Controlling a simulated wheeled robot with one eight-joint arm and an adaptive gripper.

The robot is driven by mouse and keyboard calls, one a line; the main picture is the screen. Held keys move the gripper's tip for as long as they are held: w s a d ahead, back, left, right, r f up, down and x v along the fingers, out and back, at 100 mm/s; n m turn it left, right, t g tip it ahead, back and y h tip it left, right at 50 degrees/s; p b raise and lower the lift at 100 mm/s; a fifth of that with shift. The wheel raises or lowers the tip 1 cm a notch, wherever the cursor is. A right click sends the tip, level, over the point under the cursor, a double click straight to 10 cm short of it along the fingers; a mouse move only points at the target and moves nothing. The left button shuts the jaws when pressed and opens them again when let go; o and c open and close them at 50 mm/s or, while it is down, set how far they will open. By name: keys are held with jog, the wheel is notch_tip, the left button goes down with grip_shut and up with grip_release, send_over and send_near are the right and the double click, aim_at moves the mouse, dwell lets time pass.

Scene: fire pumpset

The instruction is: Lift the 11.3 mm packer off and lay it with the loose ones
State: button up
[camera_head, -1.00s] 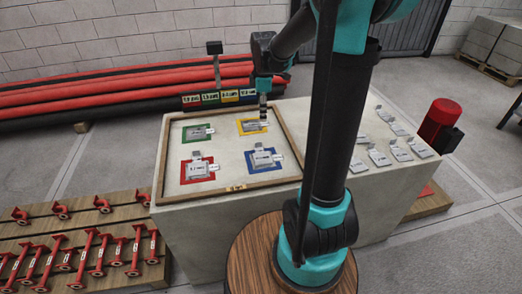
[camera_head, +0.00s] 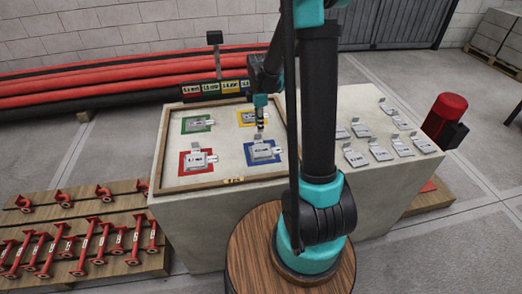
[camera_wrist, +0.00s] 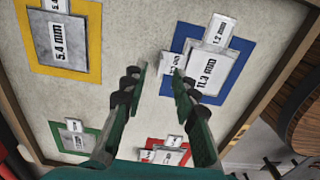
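The 11.3 mm packer (camera_wrist: 206,74) is a grey plate with a printed label. It sits on the blue square (camera_head: 250,161) in the wooden-framed panel, and in the head view (camera_head: 262,150) it is at the panel's front right. A plate marked 1.2 mm (camera_wrist: 219,30) and another small tagged plate (camera_wrist: 172,65) are against or over it; I cannot tell how they are stacked. My gripper (camera_wrist: 160,74) is open and empty, its fingers over bare panel beside the blue square. The loose packers (camera_head: 381,152) lie on the bench top at right.
Yellow (camera_wrist: 85,70), green (camera_head: 187,126) and red (camera_head: 185,171) squares in the panel also hold plates. The wooden frame (camera_head: 215,187) edges the panel. A label rail and post (camera_head: 215,65) stand behind. A red motor (camera_head: 445,112) is beyond the bench's right side.

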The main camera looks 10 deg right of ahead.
aim_at(260, 145)
jog(key=shift+s+a+f, duration=0.1)
jog(key=shift+a+f, duration=0.1)
jog(key=shift+f, duration=1.2)
jog(key=shift+a+f, duration=0.15)
jog(key=shift+f, duration=1.2)
jog(key=shift+c, duration=0.2)
grip_shut()
